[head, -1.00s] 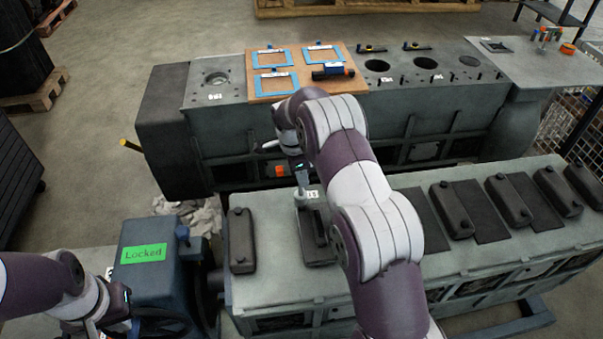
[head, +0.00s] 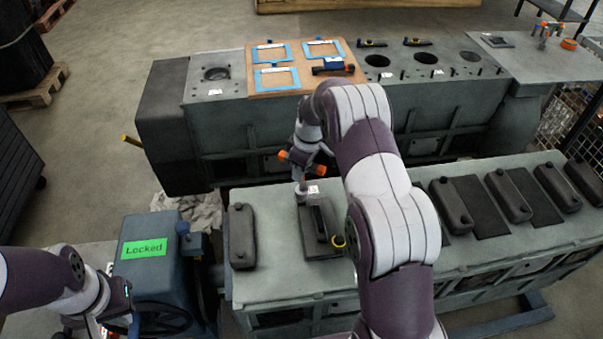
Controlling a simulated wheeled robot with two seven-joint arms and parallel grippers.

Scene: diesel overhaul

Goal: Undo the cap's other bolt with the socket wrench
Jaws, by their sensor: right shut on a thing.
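My right gripper (head: 303,160) is shut on the socket wrench (head: 290,157), whose orange ends stick out on both sides of it. A shaft (head: 301,190) points down below the gripper to the back left end of a dark cap (head: 322,238) on the near engine block. I cannot tell whether the shaft's tip touches the bolt there. The bolt itself is hidden.
The near block (head: 285,280) carries several more dark caps, one (head: 241,237) just left of this one. Behind stands another block with a wooden board (head: 300,87) holding blue frames.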

